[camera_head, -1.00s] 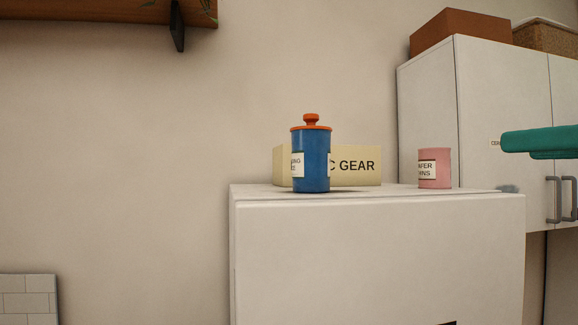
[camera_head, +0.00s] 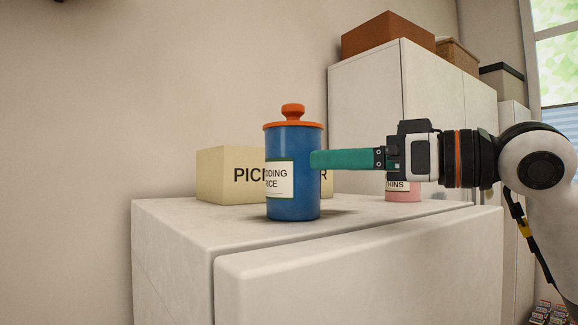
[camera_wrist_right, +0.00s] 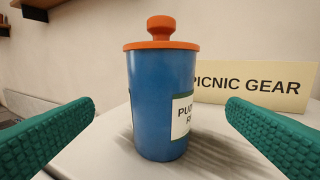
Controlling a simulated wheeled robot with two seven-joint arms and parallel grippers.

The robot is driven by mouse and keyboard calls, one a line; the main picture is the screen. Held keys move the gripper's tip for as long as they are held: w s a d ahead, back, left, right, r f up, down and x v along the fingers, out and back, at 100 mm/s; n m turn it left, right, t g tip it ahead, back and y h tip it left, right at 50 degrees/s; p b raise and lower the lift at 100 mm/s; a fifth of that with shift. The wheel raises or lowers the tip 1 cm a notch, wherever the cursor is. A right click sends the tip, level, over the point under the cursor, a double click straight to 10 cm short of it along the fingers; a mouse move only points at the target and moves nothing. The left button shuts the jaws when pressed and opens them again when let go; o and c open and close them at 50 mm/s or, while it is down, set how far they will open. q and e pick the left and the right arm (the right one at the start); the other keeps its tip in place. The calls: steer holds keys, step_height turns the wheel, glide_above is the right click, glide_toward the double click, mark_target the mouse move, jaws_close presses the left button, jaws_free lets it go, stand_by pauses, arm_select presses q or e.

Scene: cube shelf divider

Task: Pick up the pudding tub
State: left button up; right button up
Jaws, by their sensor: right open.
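The pudding tub (camera_head: 298,202) is a blue cylinder with an orange knobbed lid and a pale label, standing upright on the white cabinet top. In the right wrist view the tub (camera_wrist_right: 160,100) stands between and beyond the two green fingers, with gaps on both sides. My right gripper (camera_head: 315,160) comes in from the right in the head view, its green finger overlapping the tub's right edge. It also shows in the right wrist view (camera_wrist_right: 158,120), open and empty. Whether a finger touches the tub I cannot tell. My left gripper is not in view.
A cream box labelled picnic gear (camera_head: 220,172) stands behind the tub. A pink tin (camera_head: 402,197) stands to the right, partly hidden by my right gripper. A white wall cabinet (camera_head: 365,110) with boxes on top rises behind.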

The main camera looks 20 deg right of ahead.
mark_target(294, 162)
steer(key=x, duration=0.3)
steer(key=shift+a+r+p, duration=0.1)
steer(key=shift+p, duration=0.25)
steer(key=shift+w+a+p, duration=0.4)
steer(key=shift+w+a, duration=0.05)
steer(key=shift+w, duration=0.1)
steer(key=p+x, duration=0.3)
steer(key=shift+w+a, duration=0.15)
steer(key=shift+w, duration=0.15)
steer(key=shift+w+a+f, duration=0.25)
steer(key=shift+s+d, duration=0.1)
steer(key=shift+d, duration=0.05)
steer(key=c, duration=1.4)
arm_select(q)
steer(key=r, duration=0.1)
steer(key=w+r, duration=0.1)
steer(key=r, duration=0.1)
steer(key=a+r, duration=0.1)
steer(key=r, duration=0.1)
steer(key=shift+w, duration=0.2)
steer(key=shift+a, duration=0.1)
arm_select(e)
steer(key=shift+r, duration=0.2)
